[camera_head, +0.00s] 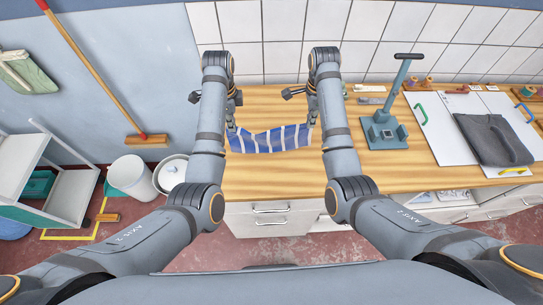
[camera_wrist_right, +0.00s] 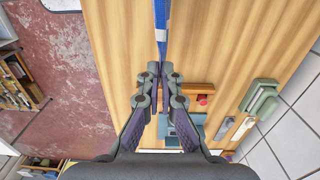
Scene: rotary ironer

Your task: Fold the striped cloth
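The striped cloth (camera_head: 268,140), blue with white bands, spans between my two grippers over the wooden worktop, its upper edge sagging slightly in the middle. My left gripper (camera_head: 232,126) is at its left upper corner and appears shut on it. My right gripper (camera_head: 313,120) is at its right upper corner. In the right wrist view the cloth (camera_wrist_right: 162,30) shows edge-on as a thin blue strip, and the fingers of my right gripper (camera_wrist_right: 160,72) are shut on it. Whether the cloth's lower edge touches the worktop cannot be told.
The wooden worktop (camera_head: 263,186) is bare in front of the cloth. A blue-grey press-like tool with a lever (camera_head: 385,132) stands to the right. A white board (camera_head: 442,135) and a dark folded cloth (camera_head: 492,140) lie further right. White buckets (camera_head: 130,178) stand on the floor at left.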

